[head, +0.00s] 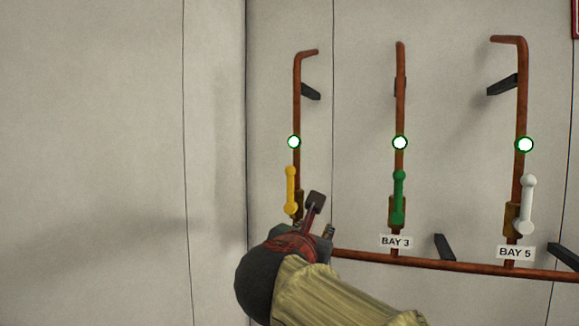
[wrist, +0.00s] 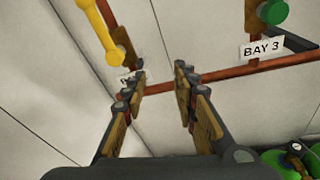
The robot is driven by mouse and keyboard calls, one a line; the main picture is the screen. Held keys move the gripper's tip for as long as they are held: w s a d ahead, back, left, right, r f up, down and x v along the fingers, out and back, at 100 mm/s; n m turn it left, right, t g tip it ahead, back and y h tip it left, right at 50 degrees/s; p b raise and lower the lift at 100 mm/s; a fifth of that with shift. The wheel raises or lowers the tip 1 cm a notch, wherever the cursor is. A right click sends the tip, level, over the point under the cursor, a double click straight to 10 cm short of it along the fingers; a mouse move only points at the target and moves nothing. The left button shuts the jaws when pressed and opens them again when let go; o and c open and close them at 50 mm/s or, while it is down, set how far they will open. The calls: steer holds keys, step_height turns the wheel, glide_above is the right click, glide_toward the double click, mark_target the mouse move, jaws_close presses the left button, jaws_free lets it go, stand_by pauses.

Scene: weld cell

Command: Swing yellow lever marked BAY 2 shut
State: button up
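The yellow lever (head: 291,190) stands upright along the leftmost copper pipe in the head view. Its lower end is close to my gripper. In the wrist view the yellow lever (wrist: 100,32) hangs at the upper left, outside the left finger. My gripper (head: 322,215) is in front of and just right of the lever's lower part. In the wrist view my gripper (wrist: 160,80) has its fingers spread apart with nothing between them. The BAY 2 label cannot be read; my gripper and arm hide the area below the lever.
A green lever (head: 398,197) over the BAY 3 label (head: 397,241) and a white lever (head: 527,205) over the BAY 5 label (head: 515,252) stand to the right. A horizontal copper pipe (head: 465,266) runs below. The wall left of the yellow lever is bare.

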mark_target(290, 182)
steer(key=w+a+r+n+t+p, duration=0.1)
steer(key=a+r+n+t+p, duration=0.2)
steer(key=a+r, duration=0.45)
steer(key=shift+n+g+y, duration=0.4)
steer(key=shift+n+g, duration=0.1)
steer(key=shift+g, duration=0.1)
steer(key=w+d, duration=0.1)
steer(key=w, duration=0.1)
steer(key=w+d+r+p, duration=0.1)
steer(key=w, duration=0.2)
steer(key=w+d, duration=0.1)
steer(key=w, duration=0.1)
steer(key=shift+w+r+p, duration=0.15)
steer(key=shift+w+p, duration=0.2)
steer(key=shift+w, duration=0.05)
steer(key=shift+c, duration=1.2)
jaws_close()
